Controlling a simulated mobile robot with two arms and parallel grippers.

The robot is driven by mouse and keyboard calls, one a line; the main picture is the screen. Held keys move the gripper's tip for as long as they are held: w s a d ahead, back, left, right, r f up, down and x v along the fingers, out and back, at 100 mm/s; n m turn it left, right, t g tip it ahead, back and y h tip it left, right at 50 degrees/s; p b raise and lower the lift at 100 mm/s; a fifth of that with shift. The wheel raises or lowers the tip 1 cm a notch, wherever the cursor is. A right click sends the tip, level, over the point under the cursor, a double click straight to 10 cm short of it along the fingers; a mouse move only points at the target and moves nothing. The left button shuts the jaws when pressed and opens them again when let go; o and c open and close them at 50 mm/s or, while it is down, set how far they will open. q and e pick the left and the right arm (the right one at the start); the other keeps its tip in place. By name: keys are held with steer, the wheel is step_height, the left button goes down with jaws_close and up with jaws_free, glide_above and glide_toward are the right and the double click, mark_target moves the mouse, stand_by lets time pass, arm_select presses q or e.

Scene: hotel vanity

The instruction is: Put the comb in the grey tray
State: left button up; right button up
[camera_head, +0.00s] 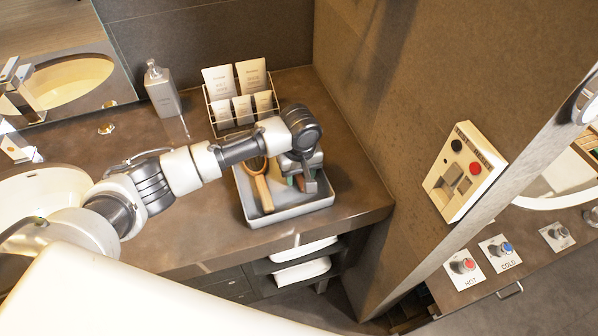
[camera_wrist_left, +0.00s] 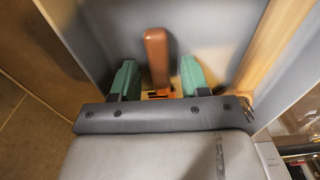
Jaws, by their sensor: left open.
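The grey tray (camera_head: 290,215) stands on the counter near its right front corner; its grey inside fills much of the left wrist view (camera_wrist_left: 90,30). My left gripper (camera_head: 302,183) points down into the tray. In the left wrist view its green fingertips (camera_wrist_left: 158,78) are apart. A reddish-brown handle (camera_wrist_left: 156,50), likely the comb's, lies in the tray between the fingertips, with a gap on each side. Its other end is hidden by the gripper. My right gripper is not in view.
A light wooden brush or mirror (camera_head: 263,194) lies in the tray, left of the gripper. A wire rack with packets (camera_head: 235,80) stands behind the tray, and a soap bottle (camera_head: 162,90) further left. A wall rises close on the right.

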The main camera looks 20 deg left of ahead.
arm_select(q)
steer(key=shift+r, duration=0.2)
step_height(320, 180, up, 12)
steer(key=shift+s+b, duration=0.15)
steer(key=shift+b, duration=0.25)
steer(key=shift+d, duration=0.1)
